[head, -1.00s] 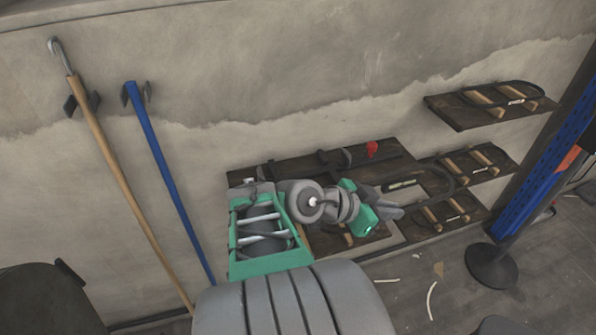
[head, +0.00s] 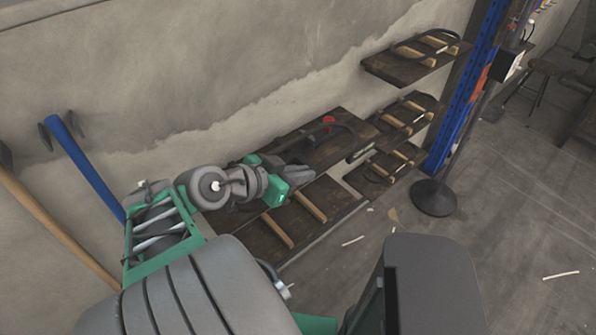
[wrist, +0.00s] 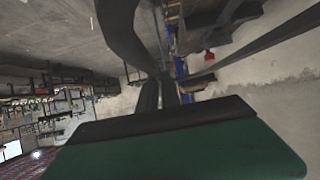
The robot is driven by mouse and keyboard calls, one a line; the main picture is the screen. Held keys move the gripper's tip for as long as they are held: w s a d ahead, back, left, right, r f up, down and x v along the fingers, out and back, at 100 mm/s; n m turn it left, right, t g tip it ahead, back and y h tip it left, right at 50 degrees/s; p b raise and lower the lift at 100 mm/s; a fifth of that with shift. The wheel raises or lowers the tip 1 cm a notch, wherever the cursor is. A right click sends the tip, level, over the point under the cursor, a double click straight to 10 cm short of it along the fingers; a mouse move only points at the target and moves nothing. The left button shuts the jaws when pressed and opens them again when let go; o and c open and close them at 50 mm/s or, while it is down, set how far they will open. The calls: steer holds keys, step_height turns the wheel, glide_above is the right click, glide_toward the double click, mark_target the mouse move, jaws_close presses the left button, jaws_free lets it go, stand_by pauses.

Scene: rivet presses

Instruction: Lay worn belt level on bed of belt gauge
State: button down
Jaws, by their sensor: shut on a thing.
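My gripper (head: 308,172) is shut on a dark belt (head: 352,140), held in front of the wall shelves. In the wrist view the belt (wrist: 122,38) rises from between the fingers (wrist: 168,92) as a broad dark band. Another dark strip (wrist: 262,42) runs to the upper right in that view. A dark object with a red part (head: 328,121) lies on the long shelf behind the belt; it may be the belt gauge, but its bed cannot be made out. The red part also shows in the wrist view (wrist: 208,55).
Dark shelves with wooden pegs (head: 410,62) hold other loops at the right. A lower rack (head: 270,238) has wooden bars. A blue pole (head: 85,165) leans left. Scraps lie on open floor.

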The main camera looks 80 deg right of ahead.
steer(key=w+d+f+b, duration=0.4)
steer(key=w+b, duration=0.1)
steer(key=w+d+f+b, duration=0.2)
steer(key=b, duration=0.1)
steer(key=shift+w+d+f, duration=0.15)
steer(key=shift+w+d, duration=0.1)
steer(key=shift+f+b, duration=0.7)
steer(key=shift+b, duration=0.3)
steer(key=c, duration=1.5)
jaws_free()
steer(key=v, duration=0.8)
